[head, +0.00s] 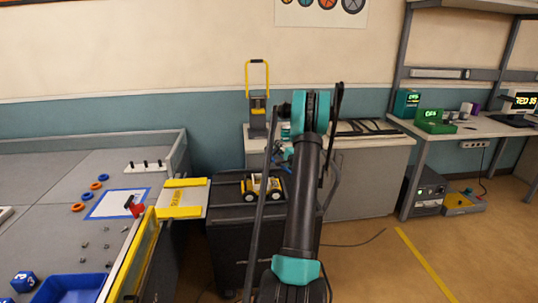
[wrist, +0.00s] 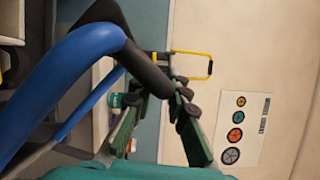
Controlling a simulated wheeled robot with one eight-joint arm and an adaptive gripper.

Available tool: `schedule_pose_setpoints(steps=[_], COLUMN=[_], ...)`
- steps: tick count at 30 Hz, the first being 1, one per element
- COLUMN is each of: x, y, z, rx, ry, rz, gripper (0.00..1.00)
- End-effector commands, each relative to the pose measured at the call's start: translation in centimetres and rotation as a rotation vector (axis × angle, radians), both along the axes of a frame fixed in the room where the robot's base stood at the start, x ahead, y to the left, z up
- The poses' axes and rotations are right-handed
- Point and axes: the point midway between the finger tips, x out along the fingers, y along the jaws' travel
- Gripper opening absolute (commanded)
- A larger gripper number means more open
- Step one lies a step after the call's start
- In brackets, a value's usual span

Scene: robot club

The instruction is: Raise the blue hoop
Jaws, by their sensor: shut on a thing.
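The blue hoop (wrist: 62,75) is a thick blue tube that fills the left of the wrist view, bent near the top. Its dark, padded-looking section (wrist: 145,67) runs down to the fingertips. My gripper (wrist: 158,98) is shut on this dark section, with one green finger on each side. In the head view my arm mostly hides my gripper, and I cannot clearly make out the hoop there. The rest of the hoop runs out of the wrist view.
A black case (head: 235,218) carries a small yellow and white wheeled robot (head: 262,187). Behind it, a grey cabinet (head: 372,172) bears a yellow-handled device (head: 257,97). A walled grey field table (head: 60,165) stands left, and a workbench (head: 485,135) stands right. Floor is open at lower right.

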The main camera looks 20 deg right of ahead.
Motion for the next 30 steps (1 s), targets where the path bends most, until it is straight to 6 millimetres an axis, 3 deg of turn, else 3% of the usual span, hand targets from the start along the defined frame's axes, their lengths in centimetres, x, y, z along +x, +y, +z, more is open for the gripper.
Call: schedule_pose_setpoints(steps=[7,15,27,30], x=[-1.3,-2.8,-4.4,-4.7], y=[-4.3,-9.2,-14.9,-15.8], z=[2.2,3.4,3.2,3.0], rx=[0.223,0.467,0.753,0.748], ry=[-0.065,-0.136,-0.217,-0.216], rz=[-0.003,-0.004,-0.002,-0.002], gripper=[0.0,0.0,0.0,0.0])
